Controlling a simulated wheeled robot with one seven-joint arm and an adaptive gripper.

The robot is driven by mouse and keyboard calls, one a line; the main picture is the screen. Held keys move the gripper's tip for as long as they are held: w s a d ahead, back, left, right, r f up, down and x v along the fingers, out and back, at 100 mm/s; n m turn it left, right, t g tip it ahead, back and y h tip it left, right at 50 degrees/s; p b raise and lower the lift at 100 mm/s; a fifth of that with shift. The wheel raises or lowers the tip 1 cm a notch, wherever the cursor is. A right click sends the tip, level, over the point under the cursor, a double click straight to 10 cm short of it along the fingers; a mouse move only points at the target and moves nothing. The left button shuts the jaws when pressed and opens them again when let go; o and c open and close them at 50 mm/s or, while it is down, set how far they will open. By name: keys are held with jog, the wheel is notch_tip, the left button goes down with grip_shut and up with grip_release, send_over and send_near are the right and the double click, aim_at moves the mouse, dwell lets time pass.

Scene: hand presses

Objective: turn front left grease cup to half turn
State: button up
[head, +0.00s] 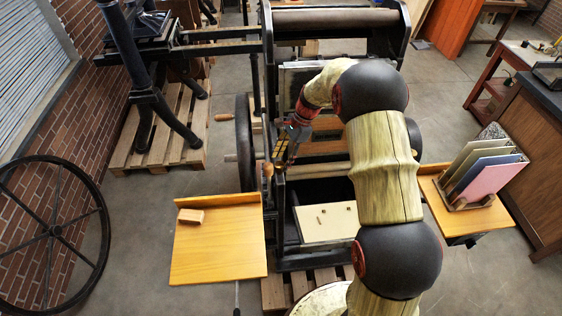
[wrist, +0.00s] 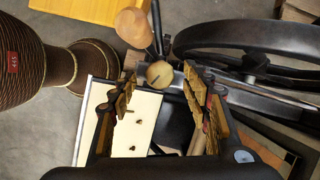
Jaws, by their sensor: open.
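A round brass-coloured cap (wrist: 158,74) with a dark line across its face shows in the wrist view, just beyond my fingertips; I take it for the front left grease cup. My gripper (wrist: 159,80) is open, one finger on each side of the cap in that view. I cannot tell whether a finger touches it. A wooden knob (wrist: 134,27) on a thin dark rod is close past the cap. In the head view my gripper (head: 276,163) points down at the press's front left side, and I cannot make out the cap clearly there.
A dark flywheel (wrist: 250,40) stands right of the cap in the wrist view. A cream plate (head: 325,224) with small bits lies in the press's front. A yellow side table (head: 217,250) holds a wooden block (head: 190,216). Folders (head: 484,175) stand on the right shelf.

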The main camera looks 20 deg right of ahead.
jog(key=shift+x, duration=0.9)
jog(key=shift+c, duration=1.3)
jog(key=c, duration=0.8)
jog(key=shift+c, duration=0.3)
